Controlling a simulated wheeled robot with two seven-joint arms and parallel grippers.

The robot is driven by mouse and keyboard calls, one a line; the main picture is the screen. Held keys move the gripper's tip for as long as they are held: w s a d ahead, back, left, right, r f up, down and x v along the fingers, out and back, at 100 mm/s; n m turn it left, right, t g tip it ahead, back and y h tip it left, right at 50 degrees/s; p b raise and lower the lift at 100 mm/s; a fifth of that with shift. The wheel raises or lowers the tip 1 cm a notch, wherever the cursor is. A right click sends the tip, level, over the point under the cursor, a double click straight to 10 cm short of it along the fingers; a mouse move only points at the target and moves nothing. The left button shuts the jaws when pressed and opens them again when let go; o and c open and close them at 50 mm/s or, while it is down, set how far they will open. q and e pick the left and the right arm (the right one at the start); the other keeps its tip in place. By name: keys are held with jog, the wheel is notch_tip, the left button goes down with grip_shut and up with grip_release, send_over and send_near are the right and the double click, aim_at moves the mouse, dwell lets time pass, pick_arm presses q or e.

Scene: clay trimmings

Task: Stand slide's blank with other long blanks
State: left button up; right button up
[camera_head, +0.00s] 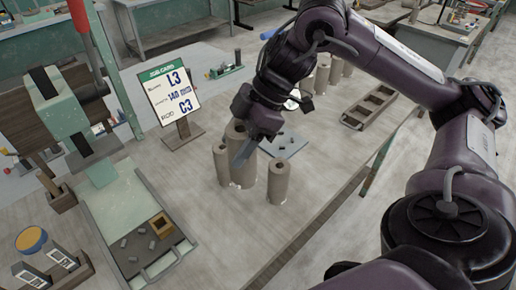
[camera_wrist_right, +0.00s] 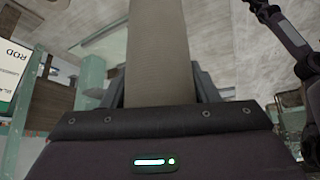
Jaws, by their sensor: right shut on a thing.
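My right gripper (camera_head: 244,150) is shut on a tan cylindrical blank (camera_head: 236,130), held upright. The same blank rises between the fingers in the right wrist view (camera_wrist_right: 155,55). A shorter blank (camera_head: 222,166) stands close to its left, and another blank (camera_head: 278,184) stands to its right. I cannot tell whether the held blank's base touches the table, since the neighbours and finger hide part of it. The pale green slide (camera_head: 118,197) slopes down at the left; no long blank lies on it. My left gripper is not in view.
A job card (camera_head: 172,92) reading L3, 140 mm, C3 stands behind. Several blanks (camera_head: 321,76) stand farther back beside a compartmented tray (camera_head: 369,106). A grey plate (camera_head: 284,143) lies behind the held blank. Small pieces and a wooden box (camera_head: 160,225) sit at the slide's foot.

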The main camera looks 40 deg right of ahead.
aim_at(232, 182)
jog(key=f+b, duration=0.2)
jog(key=f, duration=0.1)
jog(key=f+b, duration=0.2)
jog(key=f, duration=0.1)
jog(key=a+f+b, duration=0.1)
jog(key=f+b, duration=0.2)
jog(key=shift+a+f, duration=0.1)
jog(key=shift+f, duration=0.05)
notch_tip(232, 182, down, 10)
jog(key=b, duration=0.3)
jog(key=shift+d+f, duration=0.15)
jog(key=shift+d, duration=0.05)
jog(key=shift+f, duration=0.15)
jog(key=o, duration=1.4)
